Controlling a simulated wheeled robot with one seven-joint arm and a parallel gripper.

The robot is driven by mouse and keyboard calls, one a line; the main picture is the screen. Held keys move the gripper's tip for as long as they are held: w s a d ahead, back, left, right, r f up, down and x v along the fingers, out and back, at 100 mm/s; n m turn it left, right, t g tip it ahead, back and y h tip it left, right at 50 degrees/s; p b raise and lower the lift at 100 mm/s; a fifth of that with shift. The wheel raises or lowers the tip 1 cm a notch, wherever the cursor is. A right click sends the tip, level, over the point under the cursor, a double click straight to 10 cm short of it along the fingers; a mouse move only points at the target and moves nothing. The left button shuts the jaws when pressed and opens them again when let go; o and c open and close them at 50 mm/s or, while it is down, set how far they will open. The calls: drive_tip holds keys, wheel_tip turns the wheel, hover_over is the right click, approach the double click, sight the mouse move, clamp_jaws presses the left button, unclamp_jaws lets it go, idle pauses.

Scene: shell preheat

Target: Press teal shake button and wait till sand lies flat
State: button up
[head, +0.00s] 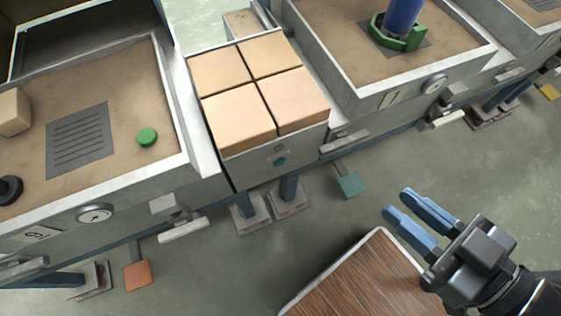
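A teal pedal-like plate (351,185) sticks out low, right of that box. Brown sand (133,90) fills the left bin, and sand (340,40) also fills the right bin. Both surfaces look mostly level, but I cannot tell small unevenness. My gripper (396,203) is at the lower right, its two blue fingers apart with nothing between them.
Several tan blocks (238,112) fill the middle box. The left bin holds a grey grate (80,140), a green knob (147,137) and a tan block (13,111). A blue cylinder (403,16) stands in a green holder (397,40) at right. Open floor (235,270) lies in front.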

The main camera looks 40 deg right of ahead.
clamp_jaws()
idle(0.8)
